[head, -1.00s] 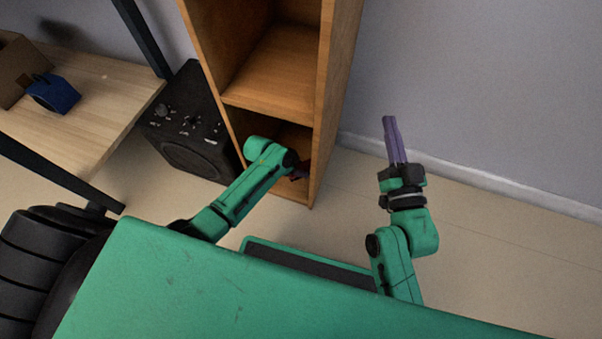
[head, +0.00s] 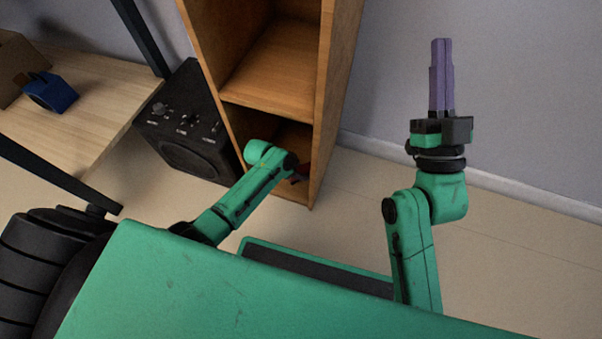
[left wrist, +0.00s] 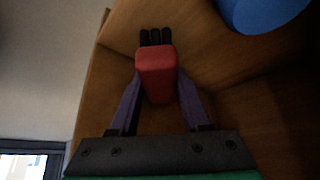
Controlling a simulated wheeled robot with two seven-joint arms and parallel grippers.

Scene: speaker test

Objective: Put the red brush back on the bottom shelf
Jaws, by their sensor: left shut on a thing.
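The red brush (left wrist: 157,72) is held between the purple fingers of my left gripper (left wrist: 158,95) in the left wrist view. Its black end points away from the gripper, toward the wooden interior. In the head view my left arm reaches into the bottom compartment of the wooden shelf (head: 319,120). A dark red bit of the brush (head: 304,171) shows there, partly hidden by my wrist. Whether the brush touches the compartment floor cannot be told. My right gripper (head: 441,45) is empty, its purple fingers together, raised in front of the wall right of the shelf.
A black speaker box (head: 185,125) with knobs stands on the floor just left of the shelf. A wooden table (head: 85,100) holds a blue object (head: 50,92). A blue rounded thing (left wrist: 262,10) is beyond the brush in the wrist view. Floor right of the shelf is clear.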

